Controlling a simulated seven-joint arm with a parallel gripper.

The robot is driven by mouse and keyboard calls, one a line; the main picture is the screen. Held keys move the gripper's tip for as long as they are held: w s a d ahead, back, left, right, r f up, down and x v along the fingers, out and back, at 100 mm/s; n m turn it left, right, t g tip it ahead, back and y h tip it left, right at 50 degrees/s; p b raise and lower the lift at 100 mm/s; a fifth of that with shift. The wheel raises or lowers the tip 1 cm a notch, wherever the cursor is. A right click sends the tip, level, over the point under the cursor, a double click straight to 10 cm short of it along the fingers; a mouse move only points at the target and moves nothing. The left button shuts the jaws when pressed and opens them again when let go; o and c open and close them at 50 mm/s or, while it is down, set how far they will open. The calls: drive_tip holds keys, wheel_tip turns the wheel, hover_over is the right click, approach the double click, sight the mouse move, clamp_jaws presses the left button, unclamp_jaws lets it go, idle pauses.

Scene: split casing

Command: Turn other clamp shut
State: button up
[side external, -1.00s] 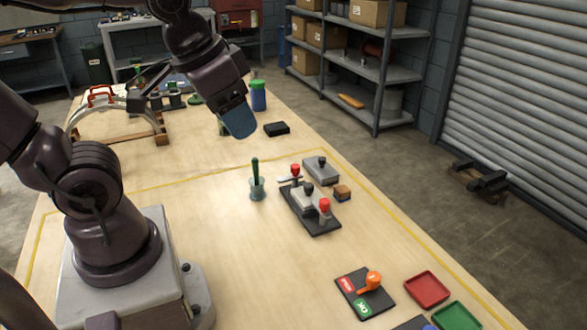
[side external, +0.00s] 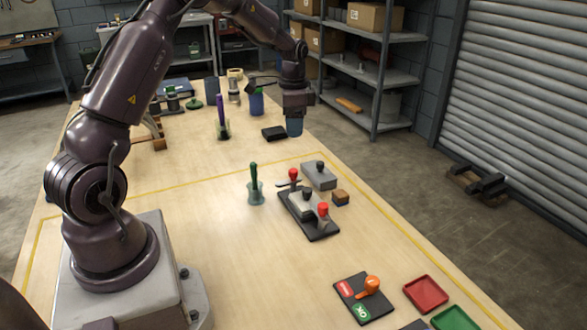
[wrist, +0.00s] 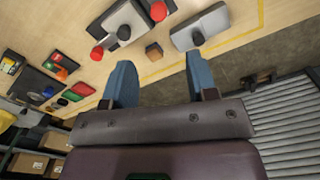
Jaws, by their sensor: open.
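The fixture's dark base plate (side external: 318,231) lies on the table and carries a grey casing part (side external: 301,205) with a black knob. A red-knobbed clamp (side external: 293,174) stands at its far end, with a thin flat bar sticking out left beside it. Another red-knobbed clamp (side external: 323,210) stands at the near end. In the wrist view the two red knobs show at the top, one (wrist: 158,11) and the other (wrist: 97,53). Whether each clamp is shut is too small to tell. My gripper (side external: 295,127) is open and empty, beyond the fixture; its blue fingers (wrist: 160,60) are wide apart.
A grey block with a black knob (side external: 319,177) and a small wooden block (side external: 340,198) sit right of the fixture. A green-handled tool in a holder (side external: 255,187) stands left. A black box (side external: 274,133) lies near my gripper. Red (side external: 426,294) and green trays are at the front right.

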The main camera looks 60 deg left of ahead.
sight(293, 170)
drive_tip(key=shift+m, duration=0.5)
wheel_tip(293, 170, down, 13)
drive_tip(key=c, duration=0.9)
